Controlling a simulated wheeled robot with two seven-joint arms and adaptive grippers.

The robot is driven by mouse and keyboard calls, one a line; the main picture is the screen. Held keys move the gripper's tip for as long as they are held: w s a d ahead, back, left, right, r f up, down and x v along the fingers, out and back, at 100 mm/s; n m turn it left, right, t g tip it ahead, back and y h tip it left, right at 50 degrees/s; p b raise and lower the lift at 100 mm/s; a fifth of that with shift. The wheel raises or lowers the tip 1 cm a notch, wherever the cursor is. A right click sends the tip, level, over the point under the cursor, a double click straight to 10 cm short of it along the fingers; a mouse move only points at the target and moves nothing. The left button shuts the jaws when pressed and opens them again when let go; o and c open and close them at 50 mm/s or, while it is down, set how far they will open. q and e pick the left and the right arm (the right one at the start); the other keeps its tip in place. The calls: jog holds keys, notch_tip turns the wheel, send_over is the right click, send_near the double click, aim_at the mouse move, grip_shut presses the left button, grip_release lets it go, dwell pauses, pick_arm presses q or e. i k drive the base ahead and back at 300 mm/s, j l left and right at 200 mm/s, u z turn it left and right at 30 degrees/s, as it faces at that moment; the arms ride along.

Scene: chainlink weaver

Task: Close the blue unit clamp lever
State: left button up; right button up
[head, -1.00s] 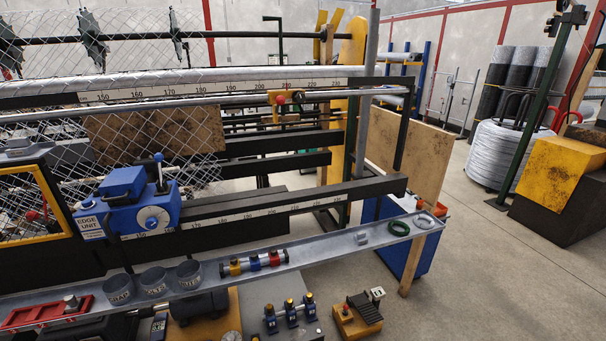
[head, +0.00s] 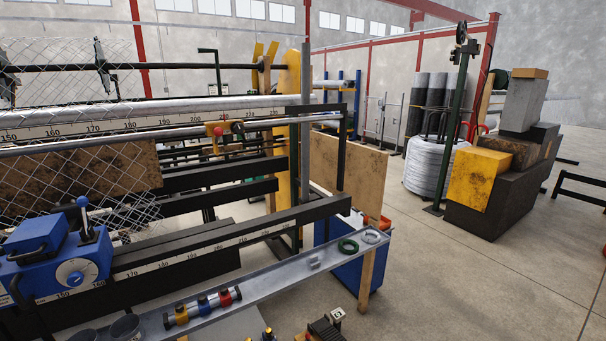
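The blue unit (head: 55,262) sits on the lower black rail at the lower left of the head view, with a round white dial on its front. Its clamp lever (head: 87,220) is a dark upright rod with a blue ball knob, standing up from the top of the unit and leaning slightly. The unit's left end is cut off by the picture edge. Neither of my grippers shows in the head view.
Wire mesh (head: 90,185) hangs behind the blue unit. A wire coil (head: 435,170) and yellow block (head: 475,180) stand right.

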aim_at(82, 202)
jog(key=u, duration=1.75)
